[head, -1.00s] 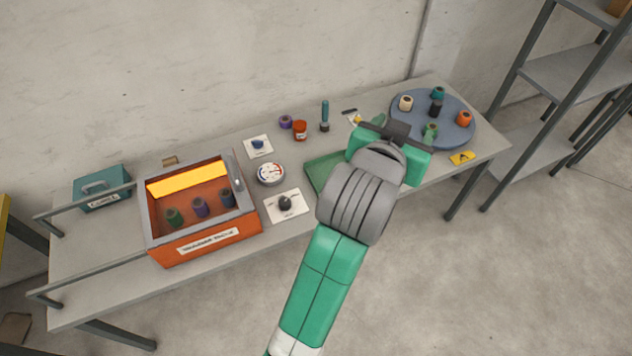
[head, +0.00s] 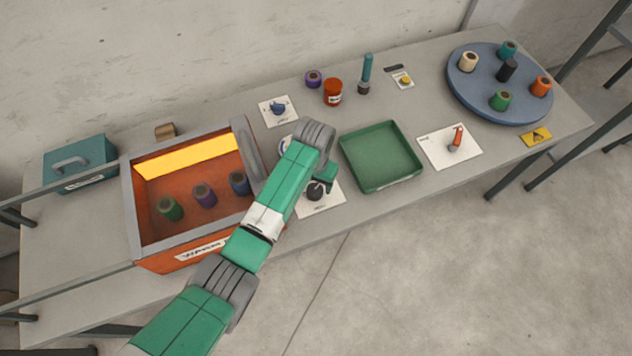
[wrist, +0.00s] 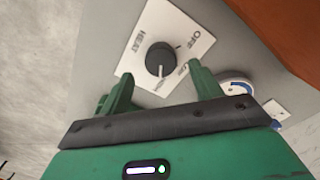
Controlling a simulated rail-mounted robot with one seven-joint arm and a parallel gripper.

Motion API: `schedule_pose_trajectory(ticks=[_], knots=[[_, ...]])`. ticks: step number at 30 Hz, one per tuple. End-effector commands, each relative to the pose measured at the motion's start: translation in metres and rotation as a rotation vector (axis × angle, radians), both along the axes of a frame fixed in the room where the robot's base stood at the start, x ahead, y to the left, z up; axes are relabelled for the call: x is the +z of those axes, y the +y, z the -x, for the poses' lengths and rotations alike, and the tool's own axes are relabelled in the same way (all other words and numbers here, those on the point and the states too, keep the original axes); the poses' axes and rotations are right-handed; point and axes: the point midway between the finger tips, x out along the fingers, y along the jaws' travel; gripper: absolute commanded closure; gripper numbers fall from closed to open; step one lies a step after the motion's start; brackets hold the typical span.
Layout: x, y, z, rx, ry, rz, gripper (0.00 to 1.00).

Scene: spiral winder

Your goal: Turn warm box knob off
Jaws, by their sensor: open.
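The warm box (head: 190,252) is an orange open-topped box with a grey rim, at the left of the bench in the head view. A yellow-orange panel glows inside it. The black knob (head: 315,191) sits on a white plate just right of the box. In the wrist view the round knob (wrist: 160,58) has a white pointer line towards the lower edge. Its plate (wrist: 176,20) reads HEAT on the left and OFF on the right. My gripper (wrist: 161,88) is open and empty, its fingers near the knob. In the head view my gripper (head: 326,178) hides part of the plate.
A white gauge (head: 285,143) is partly hidden behind my arm. A green tray (head: 380,157) lies to the right, then a card with a red-orange lever (head: 456,138). A blue round turntable (head: 480,106) holds several spools. Spools also stand inside the box.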

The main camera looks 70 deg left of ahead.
Motion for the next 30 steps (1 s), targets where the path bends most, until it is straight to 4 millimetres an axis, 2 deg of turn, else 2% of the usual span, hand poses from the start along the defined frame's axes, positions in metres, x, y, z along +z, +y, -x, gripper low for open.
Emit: schedule_pose_trajectory(ticks=[1, 6, 16, 17, 21, 24, 30], knots=[[-0.013, 0.0, 0.001, 0.001, 0.002, 0.001, 0.36], [-0.036, 0.0, 0.0, 0.0, 0.0, -0.001, 0.36], [-0.041, 0.0, -0.001, -0.001, -0.002, -0.002, 0.36], [-0.041, 0.0, -0.001, -0.001, -0.002, -0.002, 0.38], [-0.041, 0.0, -0.001, -0.001, -0.002, -0.002, 0.65], [-0.041, 0.0, -0.001, -0.001, -0.002, -0.002, 0.81], [-0.041, 0.0, -0.001, 0.013, -0.002, -0.002, 0.81]])
